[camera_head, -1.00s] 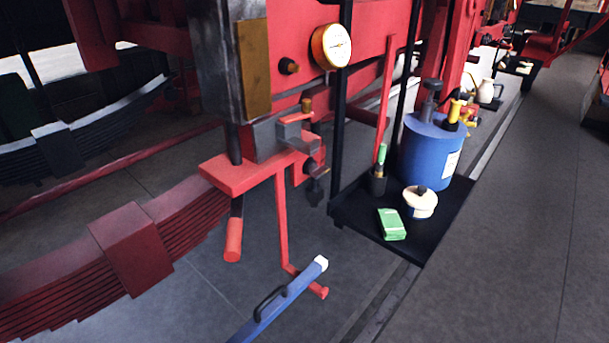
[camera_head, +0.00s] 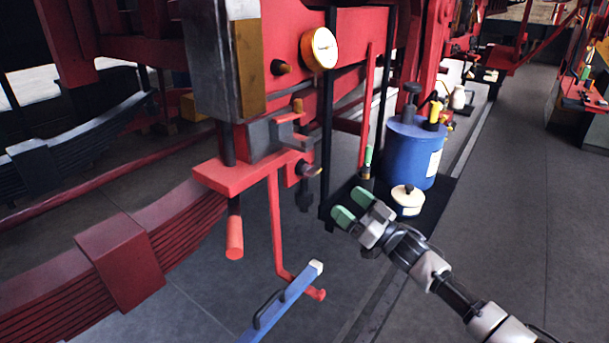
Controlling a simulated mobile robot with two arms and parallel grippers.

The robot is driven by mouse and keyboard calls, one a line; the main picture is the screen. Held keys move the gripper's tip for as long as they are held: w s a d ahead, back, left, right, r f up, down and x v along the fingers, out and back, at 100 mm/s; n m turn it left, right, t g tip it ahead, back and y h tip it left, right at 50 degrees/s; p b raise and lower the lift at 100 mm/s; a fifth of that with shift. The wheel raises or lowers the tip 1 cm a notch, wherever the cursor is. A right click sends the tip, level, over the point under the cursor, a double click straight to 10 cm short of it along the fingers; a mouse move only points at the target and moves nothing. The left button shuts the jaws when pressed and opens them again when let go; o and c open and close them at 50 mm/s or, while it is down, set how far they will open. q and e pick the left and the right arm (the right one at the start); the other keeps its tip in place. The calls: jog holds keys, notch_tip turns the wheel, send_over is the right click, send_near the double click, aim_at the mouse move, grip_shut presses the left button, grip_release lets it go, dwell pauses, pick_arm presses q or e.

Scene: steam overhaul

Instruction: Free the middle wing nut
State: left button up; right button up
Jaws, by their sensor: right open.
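My right gripper (camera_head: 353,207) reaches in from the lower right on its jointed arm. Its two green-tipped fingers are apart and nothing shows between them. It is in front of the black tray, right of and lower than the red bracket (camera_head: 228,178) with grey metal fittings. A small brass-coloured piece (camera_head: 298,105) stands above these fittings, and a dark knob with a light tip (camera_head: 309,170) sits at their right side. I cannot make out for sure which part is the middle wing nut. My left gripper is not in view.
A blue canister (camera_head: 408,155) and a white tub (camera_head: 407,201) stand on a black tray (camera_head: 447,190). A blue bar (camera_head: 285,302) slants below a red hanging lever (camera_head: 275,225). A round gauge (camera_head: 319,48) is above.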

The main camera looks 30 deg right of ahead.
aim_at(313, 170)
jog(key=shift+y, duration=0.4)
jog(key=p+x, duration=0.1)
jog(key=x, duration=0.2)
jog(key=p+x, duration=0.1)
jog(key=x, duration=0.3)
jog(key=r+p+x, duration=0.1)
jog(key=x, duration=0.2)
jog(key=shift+a+r, duration=0.2)
jog(key=shift+a, duration=0.05)
jog(key=shift+w+a, duration=0.15)
jog(key=shift+w, duration=0.2)
jog(key=shift+n, duration=0.3)
jog(key=c, duration=0.9)
